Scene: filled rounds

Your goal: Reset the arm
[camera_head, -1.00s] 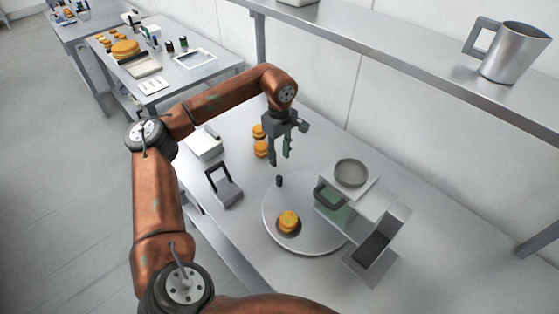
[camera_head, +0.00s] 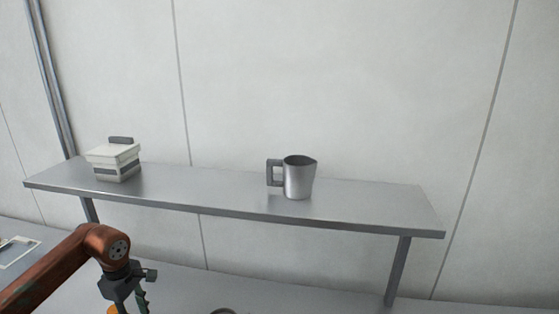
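My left arm (camera_head: 50,268), copper-brown, comes in from the lower left. My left gripper (camera_head: 131,303) hangs down at the bottom edge, over the worktop, with its two fingers spread apart. Its fingertips are cut off by the frame, and nothing shows between the visible parts of the fingers. My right arm and gripper are not in view.
A metal shelf (camera_head: 350,205) spans the wall above the worktop (camera_head: 290,290). It holds a metal jug (camera_head: 299,181) and a white box (camera_head: 115,163). An orange round item (camera_head: 113,310) and a dark rim (camera_head: 223,311) barely show at the bottom.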

